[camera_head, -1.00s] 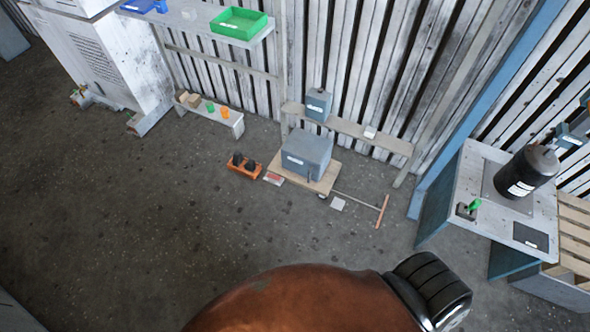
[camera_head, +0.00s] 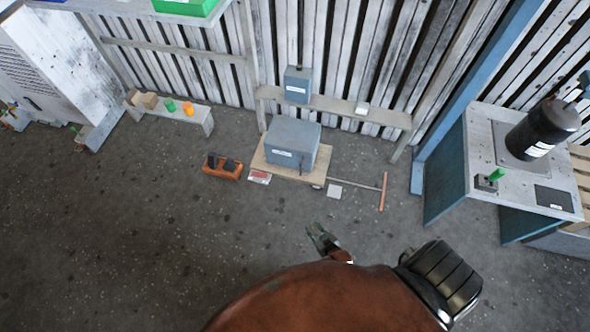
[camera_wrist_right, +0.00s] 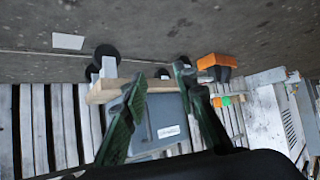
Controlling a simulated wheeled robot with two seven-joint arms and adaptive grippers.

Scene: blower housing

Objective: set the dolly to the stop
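The dolly (camera_head: 262,163) is a flat wooden board on small dark wheels near the back wall, carrying a grey-blue box (camera_head: 292,143). Its thin handle reaches right to an orange-brown crossbar (camera_head: 383,192) low over the floor. In the right wrist view, which is upside down, the dolly board (camera_wrist_right: 103,91) and box (camera_wrist_right: 163,122) show beyond the fingers. My right gripper (camera_head: 322,238) is open and empty, in front of the dolly and apart from it; its spread fingers also show in the right wrist view (camera_wrist_right: 160,80). I cannot tell which thing is the stop. My left gripper is out of view.
An orange block with black pads (camera_head: 222,167) and a red-and-white plate (camera_head: 260,177) lie left of the dolly. A pale square (camera_head: 334,191) lies by the handle. A low bench (camera_head: 205,122) stands left, a worktable (camera_head: 482,125) right. The front-left floor is clear.

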